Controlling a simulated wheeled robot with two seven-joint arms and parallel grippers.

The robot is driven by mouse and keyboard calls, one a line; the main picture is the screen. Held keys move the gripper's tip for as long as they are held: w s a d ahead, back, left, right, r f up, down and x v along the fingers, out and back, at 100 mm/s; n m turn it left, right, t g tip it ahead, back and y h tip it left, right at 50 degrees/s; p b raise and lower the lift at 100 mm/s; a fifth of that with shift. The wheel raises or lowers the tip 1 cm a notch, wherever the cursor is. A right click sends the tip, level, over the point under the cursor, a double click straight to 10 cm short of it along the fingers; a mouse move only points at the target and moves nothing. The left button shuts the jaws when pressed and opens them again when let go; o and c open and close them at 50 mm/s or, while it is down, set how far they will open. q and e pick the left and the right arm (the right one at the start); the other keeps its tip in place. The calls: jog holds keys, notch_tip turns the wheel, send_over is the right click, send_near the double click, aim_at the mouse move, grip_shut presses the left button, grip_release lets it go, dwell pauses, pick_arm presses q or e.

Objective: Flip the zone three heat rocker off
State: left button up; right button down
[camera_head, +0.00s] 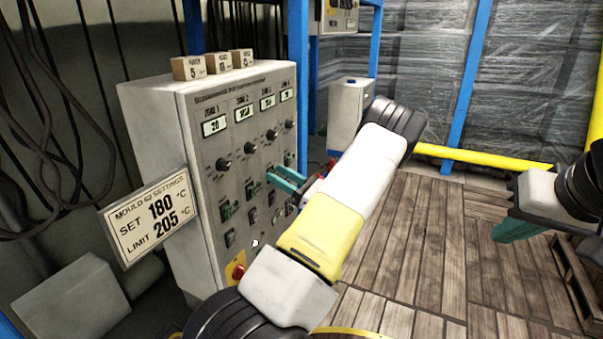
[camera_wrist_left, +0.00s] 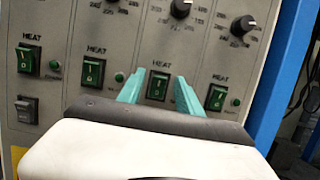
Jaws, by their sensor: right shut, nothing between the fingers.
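The grey control cabinet (camera_head: 150,125) stands at left centre in the head view, with a column of display, dials and switches for each zone. In the left wrist view the green zone three heat rocker (camera_wrist_left: 158,87), third from the left, shows between the fingertips of my left gripper (camera_wrist_left: 158,92). The gripper is open, with one teal finger on either side of the rocker. I cannot tell whether they touch the panel, or which way the rocker is tipped. In the head view my left gripper (camera_head: 286,180) covers that rocker. My right gripper (camera_head: 520,231) is shut and empty, far from the cabinet.
Similar green rockers (camera_wrist_left: 94,72) and (camera_wrist_left: 217,97) flank it. A settings sign (camera_head: 152,218) reads set 180 °C, limit 205 °C. Small wooden blocks (camera_head: 214,64) stand on the cabinet. A blue post (camera_head: 299,80) rises behind it. Wooden floor (camera_head: 420,250) is open to the right.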

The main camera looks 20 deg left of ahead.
pick_arm(q)
jog(key=v, duration=0.7)
jog(key=shift+d, duration=0.4)
jog(key=shift+s+f, duration=0.1)
